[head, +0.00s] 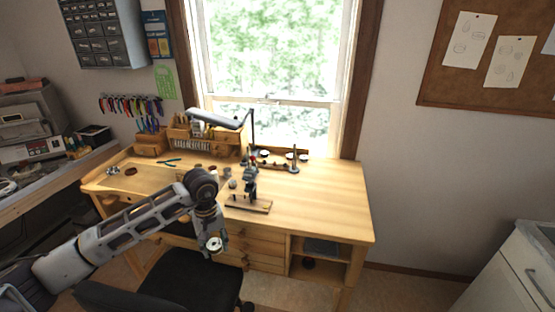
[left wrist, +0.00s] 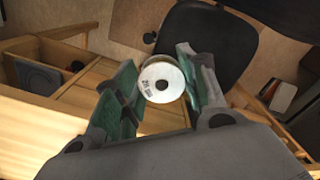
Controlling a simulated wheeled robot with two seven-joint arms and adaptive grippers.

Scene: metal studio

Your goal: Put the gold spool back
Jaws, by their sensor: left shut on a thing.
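My left gripper (head: 212,246) is in front of the workbench, above the black chair. It is shut on a spool (head: 214,243). In the left wrist view the spool (left wrist: 161,79) sits between the green-padded fingers (left wrist: 160,92), with its round white labelled face and dark centre hole toward the camera. Its gold colour does not show clearly. On the bench (head: 325,195) at the back stands a dark rack (head: 281,165) with upright posts and small round pieces; the details are too small to tell. My right gripper is out of view.
A dark stand-like tool on a wooden base (head: 250,203) stands mid-bench. A lamp (head: 215,118) and wooden organizer (head: 205,140) are at the back. The black chair (head: 190,280) is below the gripper. The bench's right side is clear.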

